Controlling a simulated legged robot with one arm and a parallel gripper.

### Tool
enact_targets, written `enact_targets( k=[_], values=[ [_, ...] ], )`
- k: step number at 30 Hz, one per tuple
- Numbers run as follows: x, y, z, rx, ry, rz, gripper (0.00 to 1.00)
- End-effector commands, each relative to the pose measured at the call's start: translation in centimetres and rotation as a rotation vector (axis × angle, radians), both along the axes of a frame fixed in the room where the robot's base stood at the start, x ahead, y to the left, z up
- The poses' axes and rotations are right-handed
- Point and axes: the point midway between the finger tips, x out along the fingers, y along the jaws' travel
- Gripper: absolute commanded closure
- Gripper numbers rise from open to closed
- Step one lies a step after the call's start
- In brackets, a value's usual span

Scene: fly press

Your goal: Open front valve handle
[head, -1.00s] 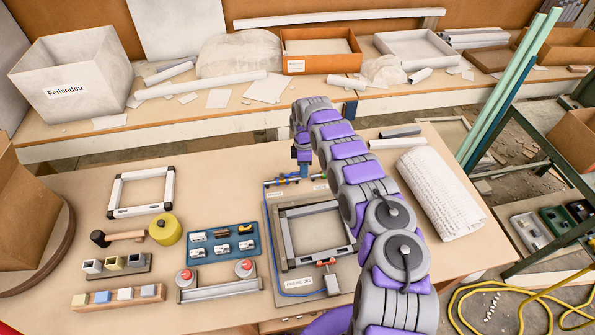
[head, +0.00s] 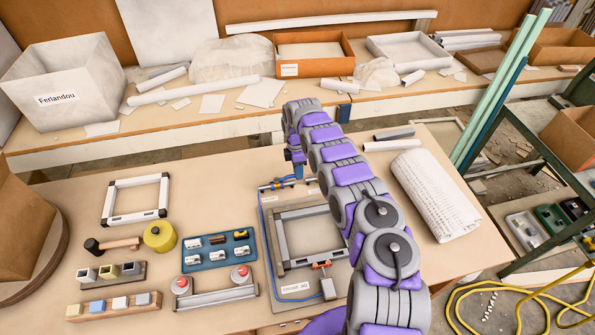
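The press fixture (head: 265,235) is a grey plate on the table with a light metal frame (head: 283,245) on it and a blue hose along its left edge. At its front edge is a small red-topped handle (head: 322,266) on a metal fitting, standing apart from my gripper. At its back edge are small blue and yellow valve parts (head: 276,184), partly hidden by my arm. My gripper (head: 297,172) points down at the back edge, close to these parts. Its fingers are too small and covered to tell open from shut, or whether it touches anything.
Left of the fixture are a blue tray (head: 217,265) of small parts, a bar with two red buttons (head: 215,297), a yellow roll (head: 159,236) and a mallet (head: 113,244). A white roll (head: 435,195) lies right. Bare table lies behind the tray.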

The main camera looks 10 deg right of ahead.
Motion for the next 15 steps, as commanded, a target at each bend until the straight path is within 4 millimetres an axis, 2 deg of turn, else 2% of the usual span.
enact_targets(
  k=[1,4,11,15],
  values=[
    [-0.03,0.00,-0.01,0.000,0.001,0.000,0.68],
    [-0.12,0.03,-0.03,0.000,0.002,0.000,0.58],
    [-0.16,0.07,-0.02,0.001,0.003,0.000,0.58],
    [0.05,0.08,0.72,0.001,0.002,0.000,0.58]
  ],
)
